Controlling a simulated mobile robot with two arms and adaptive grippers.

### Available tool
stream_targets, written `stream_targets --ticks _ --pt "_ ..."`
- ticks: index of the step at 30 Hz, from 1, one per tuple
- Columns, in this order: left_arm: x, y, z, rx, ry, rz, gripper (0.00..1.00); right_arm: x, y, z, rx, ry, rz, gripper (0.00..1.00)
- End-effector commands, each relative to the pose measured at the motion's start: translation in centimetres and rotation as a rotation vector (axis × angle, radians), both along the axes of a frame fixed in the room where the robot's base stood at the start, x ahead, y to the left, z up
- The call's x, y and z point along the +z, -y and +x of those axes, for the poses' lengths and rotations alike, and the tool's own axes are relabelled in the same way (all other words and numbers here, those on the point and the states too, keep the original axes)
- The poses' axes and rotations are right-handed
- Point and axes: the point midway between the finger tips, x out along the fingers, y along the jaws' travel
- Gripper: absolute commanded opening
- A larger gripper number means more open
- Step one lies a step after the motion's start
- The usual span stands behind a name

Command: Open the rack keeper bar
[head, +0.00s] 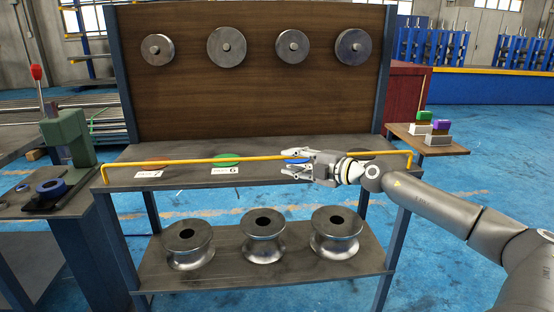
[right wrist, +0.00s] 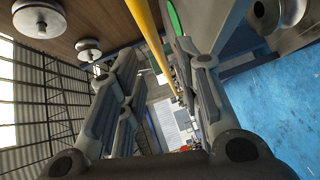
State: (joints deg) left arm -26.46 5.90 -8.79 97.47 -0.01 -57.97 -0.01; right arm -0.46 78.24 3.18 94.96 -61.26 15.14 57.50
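The yellow keeper bar (head: 200,160) runs level along the front of the rack's middle shelf (head: 190,183), with bent ends at left and right. My right gripper (head: 288,164) is at the bar, right of its middle, pointing left with its fingers apart. It hides part of the bar. In the right wrist view the bar (right wrist: 146,25) appears in the gap between the open fingers (right wrist: 160,75). I cannot tell whether they touch it. My left gripper is not in view.
Red (head: 155,162), green (head: 227,159) and blue (head: 297,161) flat markers lie on the shelf behind the bar. Several metal discs (head: 226,47) hang on the back panel. Three spools (head: 263,237) stand on the lower shelf. A side table (head: 425,146) stands right, a press (head: 65,145) left.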

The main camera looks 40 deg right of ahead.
Motion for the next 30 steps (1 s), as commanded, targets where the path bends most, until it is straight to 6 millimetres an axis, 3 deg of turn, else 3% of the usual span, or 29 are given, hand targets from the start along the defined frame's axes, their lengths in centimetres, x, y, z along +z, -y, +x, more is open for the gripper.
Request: stream_targets --ticks 6,18,30 --pt "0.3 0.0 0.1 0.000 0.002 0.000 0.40 0.2 -0.1 0.9 -0.001 0.004 0.000 0.32" --pt "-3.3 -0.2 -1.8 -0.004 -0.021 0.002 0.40 -0.2 -0.9 3.6 0.001 0.004 0.000 0.32" --pt "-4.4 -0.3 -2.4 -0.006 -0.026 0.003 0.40 -0.7 -1.4 5.8 0.000 0.000 -0.001 0.32"
